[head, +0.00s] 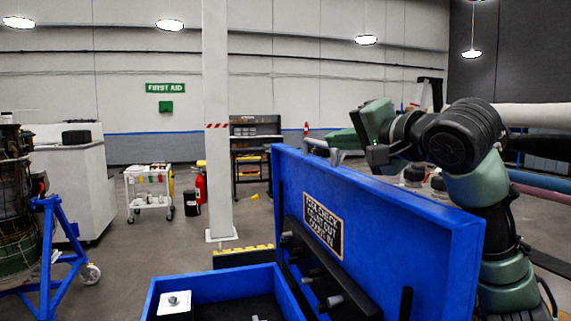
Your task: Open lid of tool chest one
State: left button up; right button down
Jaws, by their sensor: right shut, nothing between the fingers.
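The blue tool chest (210,286) stands at the bottom centre, its near part cut off by the frame. Its blue lid (400,222) stands raised, roughly upright, on the right side of the open box. The lid's inner face carries a black label (323,226) and dark tool holders. My left gripper is out of view.
A white pillar (217,120) stands behind the chest. A white tool cart (150,198), a red extinguisher (200,188) and a black bin (191,204) are further back. A blue stand (50,250) is at the left. Floor between stand and chest is clear.

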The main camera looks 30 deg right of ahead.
aim_at(358, 246)
jog(key=k+l, duration=0.8)
